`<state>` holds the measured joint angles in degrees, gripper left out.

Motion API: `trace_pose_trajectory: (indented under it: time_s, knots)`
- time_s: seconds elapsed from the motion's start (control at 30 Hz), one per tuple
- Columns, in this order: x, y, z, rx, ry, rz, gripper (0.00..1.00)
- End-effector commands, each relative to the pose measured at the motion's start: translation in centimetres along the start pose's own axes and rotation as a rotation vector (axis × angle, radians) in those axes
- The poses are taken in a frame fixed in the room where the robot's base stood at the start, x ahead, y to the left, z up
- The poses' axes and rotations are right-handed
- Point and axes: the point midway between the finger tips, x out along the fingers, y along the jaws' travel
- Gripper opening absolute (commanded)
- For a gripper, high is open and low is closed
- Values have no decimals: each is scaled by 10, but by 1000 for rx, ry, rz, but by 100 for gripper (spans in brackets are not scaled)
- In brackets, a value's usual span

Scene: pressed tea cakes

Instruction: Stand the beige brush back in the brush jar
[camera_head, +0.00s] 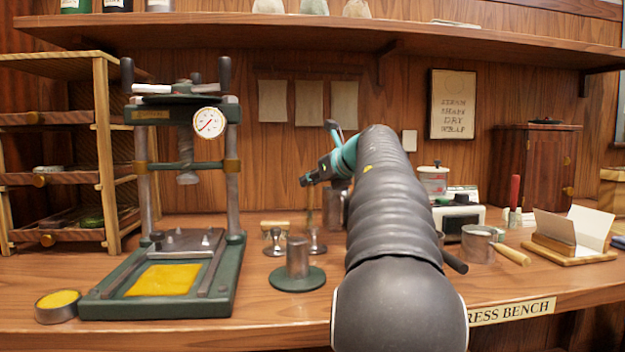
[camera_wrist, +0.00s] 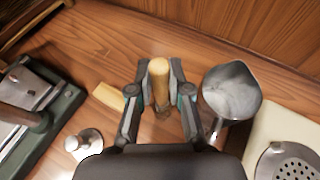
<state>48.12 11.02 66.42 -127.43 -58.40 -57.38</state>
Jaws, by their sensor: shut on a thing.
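My gripper (camera_wrist: 160,92) is shut on the beige brush (camera_wrist: 159,72), whose rounded pale handle stands up between the fingers in the wrist view. The brush's lower end is hidden there. In the head view my gripper (camera_head: 309,181) is above the bench, left of my arm, with a slim brown part of the brush (camera_head: 309,203) just below it. A small holder (camera_head: 514,217) with a red handle upright in it stands at right in the head view; it may be the brush jar, but I cannot tell for sure.
A metal jug (camera_wrist: 231,92) stands close right of my gripper. A beige block (camera_wrist: 108,96) lies to its left. The green press (camera_head: 160,285) stands at left, a round weight (camera_head: 297,262) beside it. A metal pot (camera_head: 478,243) is at right. My arm hides part of the bench.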

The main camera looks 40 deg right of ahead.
Motion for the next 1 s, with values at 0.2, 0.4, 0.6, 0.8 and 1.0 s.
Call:
trace_pose_trajectory:
  time_s: [0.2,0.4,0.6,0.8,1.0]
  knots:
    - [1,0,-4,0,0,0,0]
    - [2,0,-4,-1,0,0,0]
    - [2,0,-4,-1,0,0,0]
    - [2,0,-4,0,0,0,47]
    - [2,0,-4,0,0,0,47]
